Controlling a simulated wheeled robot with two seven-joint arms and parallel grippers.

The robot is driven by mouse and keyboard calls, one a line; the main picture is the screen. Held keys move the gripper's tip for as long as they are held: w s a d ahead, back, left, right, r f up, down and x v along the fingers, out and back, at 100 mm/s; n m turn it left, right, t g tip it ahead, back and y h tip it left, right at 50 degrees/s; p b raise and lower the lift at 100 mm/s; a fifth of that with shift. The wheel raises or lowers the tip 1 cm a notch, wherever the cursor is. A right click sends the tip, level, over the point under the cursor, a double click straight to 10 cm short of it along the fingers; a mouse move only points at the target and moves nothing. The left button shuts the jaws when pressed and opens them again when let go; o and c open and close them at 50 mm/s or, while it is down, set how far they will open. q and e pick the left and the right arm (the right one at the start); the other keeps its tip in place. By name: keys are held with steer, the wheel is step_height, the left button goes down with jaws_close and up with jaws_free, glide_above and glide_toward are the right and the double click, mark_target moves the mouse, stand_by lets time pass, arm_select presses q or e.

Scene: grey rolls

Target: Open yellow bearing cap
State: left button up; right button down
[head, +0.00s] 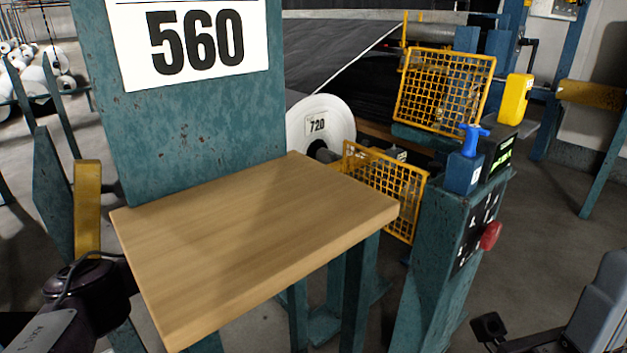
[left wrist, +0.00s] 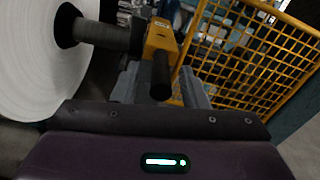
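In the left wrist view a yellow bearing cap (left wrist: 160,38) sits at the end of a dark roll shaft (left wrist: 103,33), with a black handle (left wrist: 161,77) pointing toward me. My left gripper (left wrist: 160,88) is open, its two grey fingers on either side of the handle; I cannot tell whether they touch it. In the head view my left arm enters at the lower left and its fingers are hidden. Another yellow block (head: 515,99) stands by the control post at the right. My right gripper (head: 510,335) shows only in part at the lower right edge.
A white roll (left wrist: 45,55) is close on the left in the wrist view, and a yellow mesh guard (left wrist: 245,55) is on the right. In the head view a wooden tabletop (head: 255,245) and a teal panel (head: 190,130) fill the middle. A control post (head: 440,250) stands at right.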

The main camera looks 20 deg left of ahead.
arm_select(q)
steer(key=shift+s+r, duration=0.1)
steer(key=shift+c, duration=0.4)
jaws_close()
